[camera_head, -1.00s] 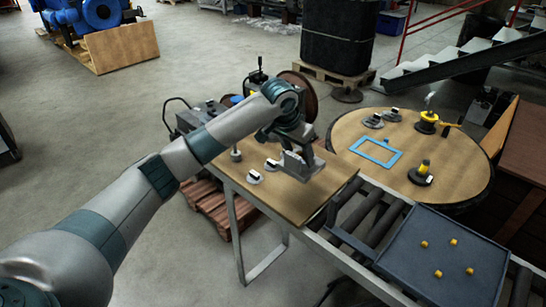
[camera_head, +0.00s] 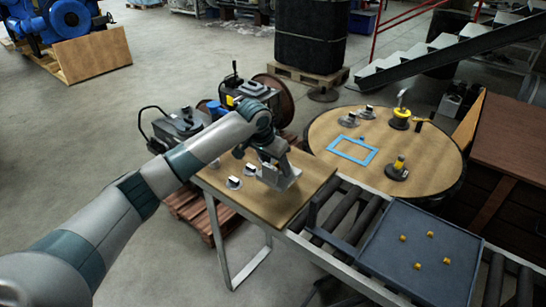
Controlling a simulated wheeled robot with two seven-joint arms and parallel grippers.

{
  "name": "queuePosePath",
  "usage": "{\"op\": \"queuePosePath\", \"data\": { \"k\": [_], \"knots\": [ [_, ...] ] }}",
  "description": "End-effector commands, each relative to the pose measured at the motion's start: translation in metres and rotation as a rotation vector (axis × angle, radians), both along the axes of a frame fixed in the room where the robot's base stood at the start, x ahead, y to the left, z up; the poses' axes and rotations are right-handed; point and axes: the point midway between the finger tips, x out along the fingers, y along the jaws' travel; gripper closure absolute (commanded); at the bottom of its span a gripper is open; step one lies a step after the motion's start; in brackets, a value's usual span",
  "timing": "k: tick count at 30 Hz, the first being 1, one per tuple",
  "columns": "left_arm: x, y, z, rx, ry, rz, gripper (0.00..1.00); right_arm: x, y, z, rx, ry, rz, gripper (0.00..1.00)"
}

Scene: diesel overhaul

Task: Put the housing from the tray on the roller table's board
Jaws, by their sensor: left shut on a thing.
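The wooden board (camera_head: 285,206) lies at the left end of the roller table, below the centre of the head view. My left gripper (camera_head: 279,174) is over the board's middle, shut on a grey angular piece (camera_head: 284,180) that looks to be the housing. The gripper and wrist hide part of this piece. I cannot tell whether it touches the board. The dark grey tray (camera_head: 383,265) sits on the rollers at lower right, with several small yellow pegs in it and no housing. My right gripper is not in view.
Small grey parts (camera_head: 234,183) stand on the board left of the gripper. Bare rollers (camera_head: 346,219) lie between board and tray. A round table (camera_head: 437,160) behind holds a blue frame (camera_head: 353,150) and yellow-and-black parts (camera_head: 398,169). A wooden pallet (camera_head: 193,209) is at left.

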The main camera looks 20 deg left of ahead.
Motion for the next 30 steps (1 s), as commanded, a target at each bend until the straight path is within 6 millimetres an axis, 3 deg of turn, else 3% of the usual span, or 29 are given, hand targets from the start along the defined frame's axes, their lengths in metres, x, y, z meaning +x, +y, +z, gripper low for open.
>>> {"op": "queuePosePath", "data": {
  "k": [8, 20, 30],
  "knots": [
    [0.002, -0.001, -0.021, -0.003, -0.006, 0.000, 1.00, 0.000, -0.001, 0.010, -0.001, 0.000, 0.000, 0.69],
    [0.002, -0.001, -0.025, -0.003, -0.006, 0.000, 1.00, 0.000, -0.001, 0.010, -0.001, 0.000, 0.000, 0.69],
    [0.001, 0.000, -0.055, -0.003, -0.004, 0.000, 1.00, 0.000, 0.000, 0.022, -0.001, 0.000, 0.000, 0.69]
  ]
}}
